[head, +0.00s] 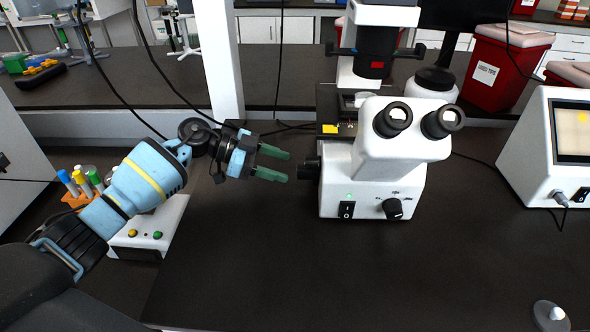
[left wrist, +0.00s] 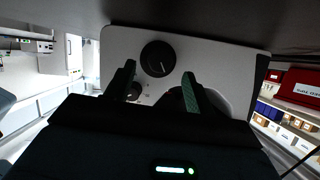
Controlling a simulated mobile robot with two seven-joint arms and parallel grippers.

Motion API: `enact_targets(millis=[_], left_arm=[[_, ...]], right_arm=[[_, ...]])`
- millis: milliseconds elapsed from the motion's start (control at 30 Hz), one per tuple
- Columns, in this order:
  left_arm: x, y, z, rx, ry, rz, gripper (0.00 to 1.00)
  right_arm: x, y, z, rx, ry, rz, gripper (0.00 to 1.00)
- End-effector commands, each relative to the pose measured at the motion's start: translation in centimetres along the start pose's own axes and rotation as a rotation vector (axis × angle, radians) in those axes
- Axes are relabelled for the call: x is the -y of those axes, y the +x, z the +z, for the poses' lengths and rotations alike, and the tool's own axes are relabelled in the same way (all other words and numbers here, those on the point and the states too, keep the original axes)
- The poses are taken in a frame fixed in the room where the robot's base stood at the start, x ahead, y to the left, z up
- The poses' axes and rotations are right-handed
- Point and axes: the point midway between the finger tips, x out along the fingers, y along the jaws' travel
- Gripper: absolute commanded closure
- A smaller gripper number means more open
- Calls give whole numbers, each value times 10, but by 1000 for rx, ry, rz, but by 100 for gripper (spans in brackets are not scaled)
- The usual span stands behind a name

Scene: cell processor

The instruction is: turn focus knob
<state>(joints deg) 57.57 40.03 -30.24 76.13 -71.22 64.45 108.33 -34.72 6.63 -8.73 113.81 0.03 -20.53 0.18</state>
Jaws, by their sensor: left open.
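The white microscope (head: 375,165) stands upright on the dark bench. Its black focus knob (head: 308,169) sticks out from the left side of the body, low down. My left gripper (head: 288,166) is open and empty, with its green fingers pointing right at this knob from a short distance. The tips look just short of the knob; contact is not clear. In the left wrist view a round black knob (left wrist: 158,58) with a light mark shows on a white panel, ahead and between the fingers. A darker round part is partly hidden behind the right finger. My right gripper is not in view.
The front dial (head: 393,208) and power switch (head: 346,209) sit on the microscope's front face. A white device (head: 150,232) with coloured buttons stands under my left arm, near capped tubes (head: 80,180). A monitor unit (head: 555,145) is at right. The front bench is mostly clear.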

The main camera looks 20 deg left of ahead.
Motion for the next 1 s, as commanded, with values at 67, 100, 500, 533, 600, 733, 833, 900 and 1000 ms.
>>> enact_targets(millis=[67, 100, 500, 533, 600, 733, 833, 900, 1000], left_arm=[[0, 14, -1, -2, 1, 2, 46], [0, 19, -1, -2, 1, 2, 46], [0, 46, 0, 1, 2, 0, 46], [0, 46, 0, 1, 2, 0, 46], [0, 46, 0, 1, 2, 0, 46], [0, 46, 0, 1, 2, 0, 53], [0, 46, 0, 1, 2, 0, 66], [0, 45, 0, 1, 2, 0, 75], [0, 45, 0, 1, 2, 0, 88]], right_arm=[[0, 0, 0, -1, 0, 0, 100], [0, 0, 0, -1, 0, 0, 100], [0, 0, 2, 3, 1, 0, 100], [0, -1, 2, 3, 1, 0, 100], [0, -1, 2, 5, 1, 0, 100], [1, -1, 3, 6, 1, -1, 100], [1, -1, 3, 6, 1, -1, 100], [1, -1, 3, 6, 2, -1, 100], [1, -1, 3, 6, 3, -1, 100]])
